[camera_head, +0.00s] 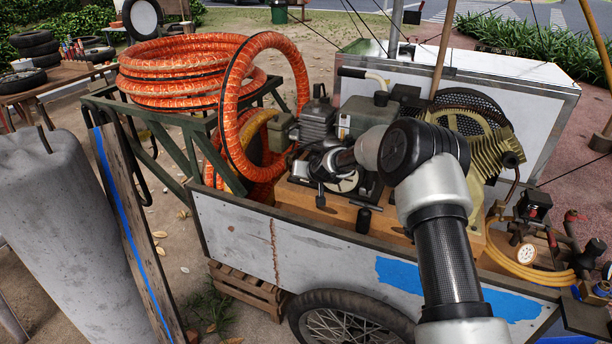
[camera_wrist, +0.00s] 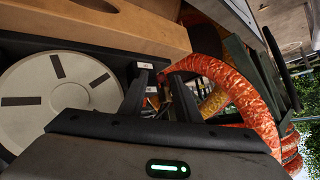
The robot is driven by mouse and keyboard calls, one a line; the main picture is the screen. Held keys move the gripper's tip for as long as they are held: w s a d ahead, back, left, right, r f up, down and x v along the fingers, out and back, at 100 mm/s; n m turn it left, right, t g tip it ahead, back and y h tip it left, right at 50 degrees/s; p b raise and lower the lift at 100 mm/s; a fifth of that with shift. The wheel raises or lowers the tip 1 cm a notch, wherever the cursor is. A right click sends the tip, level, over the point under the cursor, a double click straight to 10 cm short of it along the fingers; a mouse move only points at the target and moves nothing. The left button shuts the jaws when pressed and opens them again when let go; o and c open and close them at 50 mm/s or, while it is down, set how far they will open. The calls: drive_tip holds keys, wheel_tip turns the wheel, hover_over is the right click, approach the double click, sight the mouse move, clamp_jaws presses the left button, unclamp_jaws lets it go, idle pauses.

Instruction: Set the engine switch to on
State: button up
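My gripper (camera_wrist: 160,82) shows in the wrist view with its two dark fingers apart and nothing held between them. In the head view my arm reaches over the cart to the engine, and the wrist hides part of it. A pale round disc with dark marks (camera_wrist: 60,88) on the engine is left of the fingers in the wrist view; it also shows in the head view (camera_head: 345,182). A small white label with a red mark (camera_wrist: 145,65) is at the left fingertip, on a dark edge. I cannot make out the engine switch or its setting.
Orange hose coils (camera_head: 180,72) stand on a green frame left of the engine; one loop lies close beyond my fingers. A wooden base (camera_head: 330,208) runs under the engine. A pressure gauge (camera_head: 526,253) and yellow hose are at the cart's right. A grey cylinder (camera_head: 60,210) stands left.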

drive_tip(key=v, duration=1.7)
drive_tip(key=shift+s+r, duration=0.15)
drive_tip(key=shift+s, duration=0.05)
drive_tip(key=s+d+r+g+h, duration=0.15)
drive_tip(key=s+d+r, duration=0.25)
drive_tip(key=s+r, duration=0.65)
drive_tip(key=s+d+r+h, duration=0.2)
drive_tip(key=s+d+r, duration=0.35)
drive_tip(key=s, duration=0.75)
drive_tip(key=s+d+f+g, duration=0.1)
drive_tip(key=s+d, duration=0.2)
drive_tip(key=s, duration=0.6)
drive_tip(key=s+d+f+g, duration=0.1)
drive_tip(key=s+d, duration=0.2)
drive_tip(key=s, duration=0.5)
wheel_tip(320, 180, up, 14)
drive_tip(key=p, duration=1.4)
drive_tip(key=shift+w+m+h, duration=0.15)
drive_tip(key=shift+m+h, duration=0.25)
drive_tip(key=shift+h, duration=0.05)
drive_tip(key=shift+d, duration=0.1)
